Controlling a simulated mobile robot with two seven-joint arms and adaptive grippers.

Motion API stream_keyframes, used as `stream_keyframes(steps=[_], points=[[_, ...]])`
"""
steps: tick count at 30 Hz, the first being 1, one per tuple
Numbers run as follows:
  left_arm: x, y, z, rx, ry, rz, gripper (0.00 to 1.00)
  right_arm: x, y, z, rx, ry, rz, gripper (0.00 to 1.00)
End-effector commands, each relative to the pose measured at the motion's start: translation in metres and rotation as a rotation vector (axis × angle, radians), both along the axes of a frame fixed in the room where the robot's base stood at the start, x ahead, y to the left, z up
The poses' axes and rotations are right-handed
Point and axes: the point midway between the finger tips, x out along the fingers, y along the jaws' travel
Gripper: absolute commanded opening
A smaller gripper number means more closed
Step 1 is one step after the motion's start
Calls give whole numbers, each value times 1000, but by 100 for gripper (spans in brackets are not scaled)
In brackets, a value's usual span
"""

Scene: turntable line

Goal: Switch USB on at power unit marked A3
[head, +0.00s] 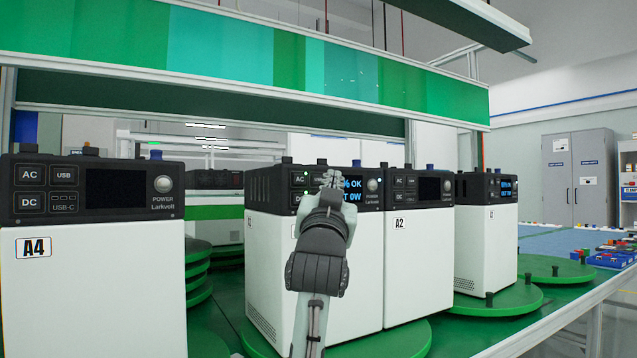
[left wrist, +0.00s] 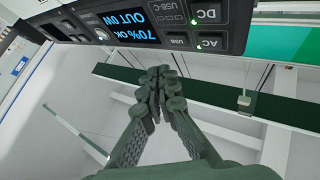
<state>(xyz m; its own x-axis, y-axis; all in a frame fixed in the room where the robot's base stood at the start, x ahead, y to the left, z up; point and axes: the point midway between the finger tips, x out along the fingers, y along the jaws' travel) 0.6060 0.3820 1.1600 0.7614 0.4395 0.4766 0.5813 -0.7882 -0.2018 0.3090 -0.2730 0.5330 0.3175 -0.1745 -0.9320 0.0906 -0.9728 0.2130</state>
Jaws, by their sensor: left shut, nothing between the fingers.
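The middle power unit (head: 268,250) is white with a dark front panel; my left arm hides most of its mark, so I cannot read A3 on it. Its display reads 70% OK, OUT 0W in the left wrist view (left wrist: 130,32). The AC button (left wrist: 214,43) and DC button (left wrist: 207,14) show green lights; the USB button (left wrist: 179,41) sits beside AC, its own lamp unclear. My left gripper (head: 331,178) is shut and empty in front of this panel, between the buttons and display. Its closed tips show in the left wrist view (left wrist: 160,75), apparently apart from the panel.
A unit marked A4 (head: 90,290) stands at the left, with a dark display. A unit marked A2 (head: 408,270) stands close on the right, also dark. Another lit unit (head: 487,245) is farther right. Green turntables (head: 520,298) carry units. A shelf (head: 200,110) runs above.

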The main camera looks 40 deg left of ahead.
Motion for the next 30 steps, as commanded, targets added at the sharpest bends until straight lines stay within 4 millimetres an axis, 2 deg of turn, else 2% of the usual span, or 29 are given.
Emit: stream_keyframes(steps=[2, 9, 30], points=[[4, 8, 1, 1, 3, 1, 0, 2, 0, 4, 1, -9, 2, 0], [9, 20, 0, 0, 2, -2, 0, 2, -2, -18, 3, 20, 1, 0], [9, 21, 0, 0, 0, -2, 0, 7, 1, -14, 6, 7, 6, 0]])
